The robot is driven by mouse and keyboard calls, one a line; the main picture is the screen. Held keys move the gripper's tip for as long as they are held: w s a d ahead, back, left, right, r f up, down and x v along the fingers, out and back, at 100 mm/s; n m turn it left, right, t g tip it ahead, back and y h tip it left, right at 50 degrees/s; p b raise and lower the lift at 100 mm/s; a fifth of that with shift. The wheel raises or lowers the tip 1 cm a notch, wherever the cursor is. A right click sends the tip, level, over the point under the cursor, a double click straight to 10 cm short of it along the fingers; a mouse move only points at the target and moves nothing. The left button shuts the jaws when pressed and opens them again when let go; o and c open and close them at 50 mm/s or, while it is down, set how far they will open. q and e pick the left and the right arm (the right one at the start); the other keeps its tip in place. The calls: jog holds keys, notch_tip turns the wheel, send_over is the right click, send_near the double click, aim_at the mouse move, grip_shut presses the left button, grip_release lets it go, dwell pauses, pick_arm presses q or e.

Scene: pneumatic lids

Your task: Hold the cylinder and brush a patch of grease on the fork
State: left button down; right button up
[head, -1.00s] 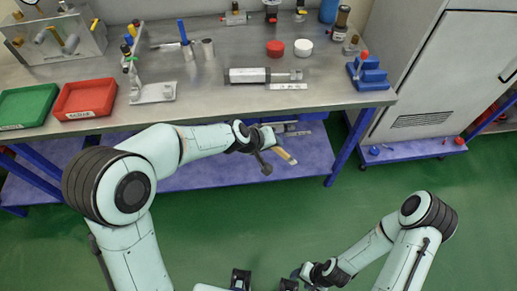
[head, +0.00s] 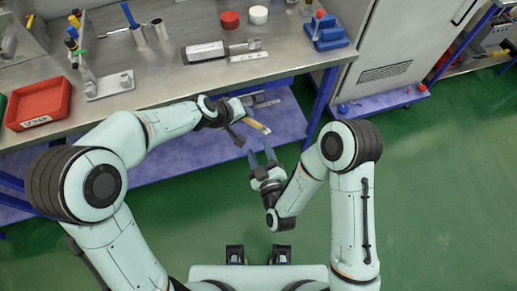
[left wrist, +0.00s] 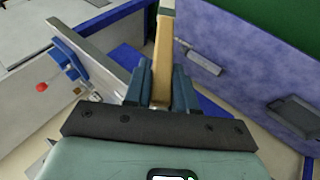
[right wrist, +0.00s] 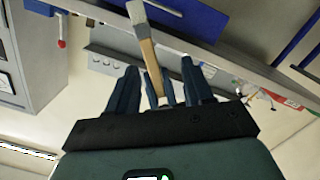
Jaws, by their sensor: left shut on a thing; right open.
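A grey cylinder (head: 207,51) lies on the steel bench, its rod and small fork end (head: 252,44) pointing right. My left gripper (head: 236,113) is shut on the wooden handle of a brush (head: 257,125), in front of the bench edge. The brush sticks out between the fingers in the left wrist view (left wrist: 163,50). My right gripper (head: 263,158) is open and empty just below the brush, pointing towards the bench. In the right wrist view the brush (right wrist: 147,52) shows beyond the open fingers. No grease patch can be made out on the fork.
A red round tin (head: 230,19) and a white one (head: 258,15) stand behind the cylinder. A blue block stand (head: 325,35) sits at the bench's right end, beside a grey cabinet (head: 400,40). A red tray (head: 38,104) lies at left. A blue lower shelf (head: 190,156) runs below the bench.

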aim_at(254, 124)
jog(key=r+x, duration=0.2)
jog(key=x, duration=1)
jog(key=shift+a+r+n+t, duration=0.3)
jog(key=shift+r+t, duration=0.1)
grip_shut()
pick_arm(q)
jog(key=c, duration=0.8)
grip_release()
jog(key=shift+d+r, duration=0.1)
jog(key=shift+c, duration=0.2)
